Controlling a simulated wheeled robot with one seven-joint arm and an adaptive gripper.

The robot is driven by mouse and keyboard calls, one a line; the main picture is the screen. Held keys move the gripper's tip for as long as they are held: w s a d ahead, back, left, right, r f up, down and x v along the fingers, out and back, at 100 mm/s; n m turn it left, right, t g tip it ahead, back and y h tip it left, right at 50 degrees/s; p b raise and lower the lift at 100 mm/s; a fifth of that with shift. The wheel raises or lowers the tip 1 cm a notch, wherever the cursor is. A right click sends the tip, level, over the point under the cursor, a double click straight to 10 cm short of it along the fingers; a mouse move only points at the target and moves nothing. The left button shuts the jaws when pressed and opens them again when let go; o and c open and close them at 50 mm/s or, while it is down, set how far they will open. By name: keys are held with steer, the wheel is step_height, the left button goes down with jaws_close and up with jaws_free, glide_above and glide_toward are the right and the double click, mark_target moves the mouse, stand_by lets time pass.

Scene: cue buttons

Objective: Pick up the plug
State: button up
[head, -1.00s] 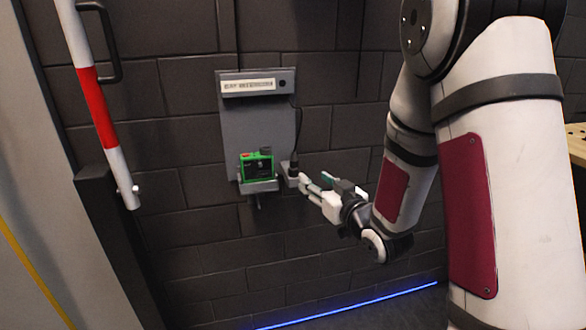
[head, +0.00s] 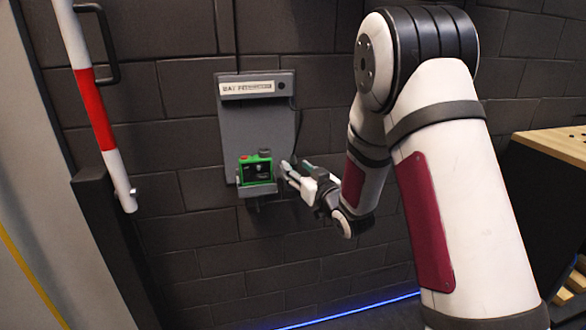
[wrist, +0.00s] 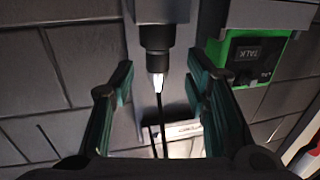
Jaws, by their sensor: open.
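The plug (wrist: 157,60) shows in the wrist view as a dark cylinder with a pale narrow end, and a thin black cable runs from that end. Its thicker end sits at a grey holder (wrist: 152,12). My gripper (wrist: 160,68) is open, with one green-lined finger on each side of the plug's pale end and cable. Gaps show on both sides, and nothing is gripped. In the head view my gripper (head: 288,172) is at the right side of the wall panel (head: 262,118) and hides the plug.
A green device (wrist: 252,52) labelled TALK is close to one finger. In the head view the green device (head: 256,170) sits on the panel's lower ledge. A red-and-white pole (head: 100,110) stands at the left, and a wooden-topped bench (head: 555,142) at the right.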

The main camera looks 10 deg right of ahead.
mark_target(295, 165)
steer(key=shift+x, duration=1.8)
steer(key=shift+d, duration=0.1)
jaws_close()
steer(key=shift+r, duration=0.1)
